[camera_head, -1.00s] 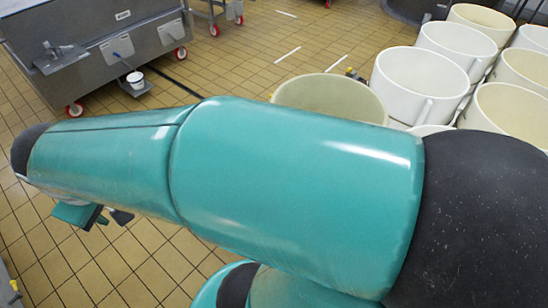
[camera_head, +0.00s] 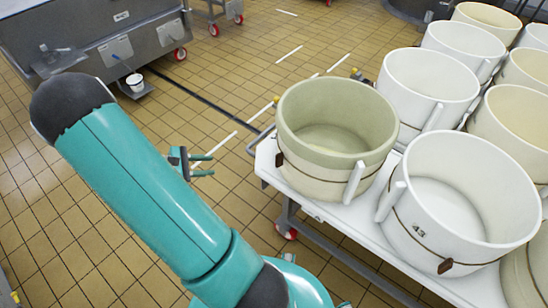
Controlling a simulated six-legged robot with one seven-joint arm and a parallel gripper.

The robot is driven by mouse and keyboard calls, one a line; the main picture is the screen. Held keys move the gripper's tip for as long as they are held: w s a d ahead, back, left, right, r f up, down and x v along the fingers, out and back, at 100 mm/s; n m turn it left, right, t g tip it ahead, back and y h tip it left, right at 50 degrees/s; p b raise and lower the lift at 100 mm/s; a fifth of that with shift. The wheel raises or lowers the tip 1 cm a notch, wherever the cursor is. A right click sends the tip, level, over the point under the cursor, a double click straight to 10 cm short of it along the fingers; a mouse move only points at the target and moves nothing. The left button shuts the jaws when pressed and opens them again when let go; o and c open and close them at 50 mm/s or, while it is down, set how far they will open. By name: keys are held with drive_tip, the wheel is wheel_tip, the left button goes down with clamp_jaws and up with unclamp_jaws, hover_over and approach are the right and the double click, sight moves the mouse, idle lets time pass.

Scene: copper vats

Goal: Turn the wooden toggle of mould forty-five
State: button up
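Several round, handled moulds stand on a white-topped table. The nearest white mould (camera_head: 462,225) bears the number 43, with a brown toggle (camera_head: 445,266) on the cord around it. Left of it stands a greenish-cream mould (camera_head: 335,158), with a small brown toggle (camera_head: 280,158) on its left side. I can read no number 45 on any mould, so I cannot tell which is forty-five. My gripper (camera_head: 208,165) is left of the greenish mould, apart from it, over the floor. Its two fingers point right, spread with a gap between them, and it is empty.
The white table (camera_head: 345,212) has a wheeled frame. More white moulds (camera_head: 430,82) crowd its back and right. A grey steel vat (camera_head: 105,35) on wheels stands at the upper left, with a small white bucket (camera_head: 136,82) by it.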

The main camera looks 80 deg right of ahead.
sight(276, 159)
drive_tip(key=s+d+f+n+g+h, duration=0.1)
drive_tip(key=s+d+f+n+h, duration=0.1)
drive_tip(key=s+d+f+n, duration=0.3)
drive_tip(key=s+d+f+g+h, duration=0.2)
drive_tip(key=s+d+f+h, duration=0.15)
drive_tip(key=f, duration=0.45)
drive_tip(key=shift+y, duration=0.45)
drive_tip(key=x, duration=1.3)
drive_tip(key=shift+d+f, duration=0.1)
drive_tip(key=shift+d, duration=0.4)
clamp_jaws()
